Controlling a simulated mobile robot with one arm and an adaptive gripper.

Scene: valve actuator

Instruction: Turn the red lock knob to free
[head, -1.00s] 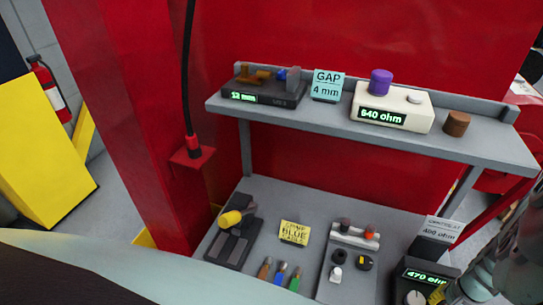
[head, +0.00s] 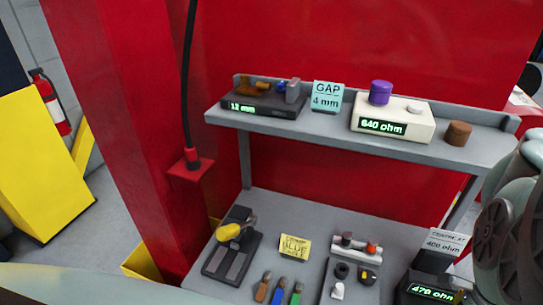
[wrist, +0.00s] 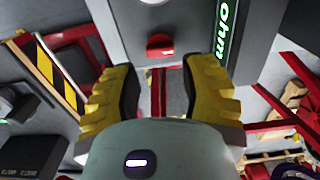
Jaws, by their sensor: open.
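In the wrist view a red lock knob (wrist: 160,45) with a pale mark on it sits on a grey panel, beyond my fingertips and roughly centred between them. My gripper (wrist: 160,80) is open and empty, its two yellow ridged fingers apart and short of the knob. A lit green "ohm" display (wrist: 228,28) is to the right of the knob. In the head view the dark unit reading 470 ohm (head: 432,293) is at the bottom right, cut off by the frame edge. The red lock knob is not visible on it there.
A card (head: 446,242) stands behind the 470 ohm unit. A white block (head: 355,247) with small knobs is to its left. A grey upper shelf (head: 330,132) carries the 640 ohm box (head: 392,122). My arm fills the right edge.

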